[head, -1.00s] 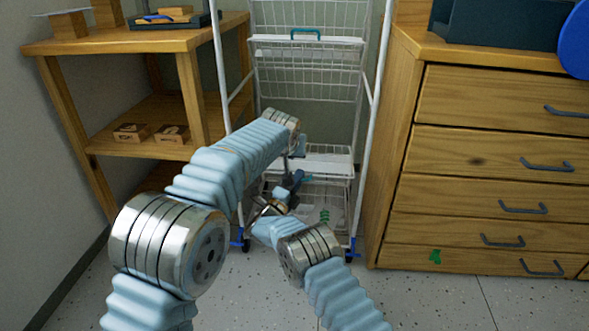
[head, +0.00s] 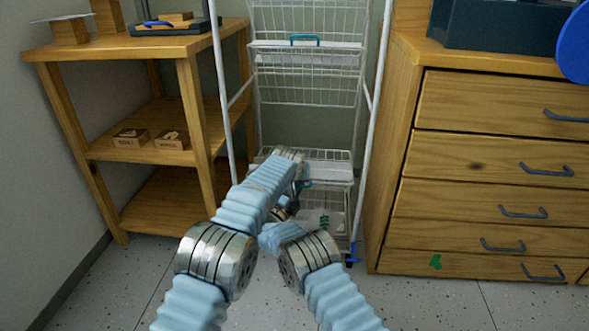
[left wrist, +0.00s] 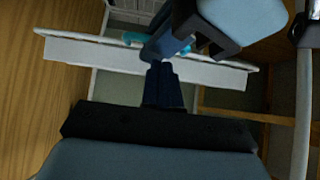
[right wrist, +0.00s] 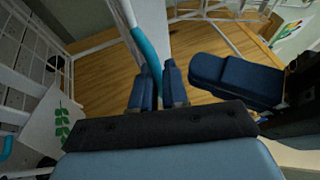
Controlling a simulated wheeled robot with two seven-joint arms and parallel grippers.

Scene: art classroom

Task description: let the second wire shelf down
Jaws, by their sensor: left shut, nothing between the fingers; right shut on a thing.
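The white wire rack (head: 372,100) stands between a wooden shelf unit and a drawer cabinet. Its upper wire shelf (head: 265,80) is folded upright, with a teal handle (head: 305,38) on top. Lower down, the second wire shelf (head: 327,172) shows its white front strip, partly behind my left arm; its exact tilt is hard to tell. My right gripper (right wrist: 160,80) is shut on that shelf's teal handle (right wrist: 144,42). My left gripper (left wrist: 163,72) is shut and empty, close to the shelf's front strip (left wrist: 90,50) and the right gripper. Both grippers are mostly hidden in the head view.
The wooden shelf unit (head: 185,115) stands left, with small boxes (head: 131,138) on its middle board. The drawer cabinet (head: 480,150) stands close on the right. A sheet with a green leaf print (right wrist: 40,125) shows at the rack's bottom. Floor in front is clear.

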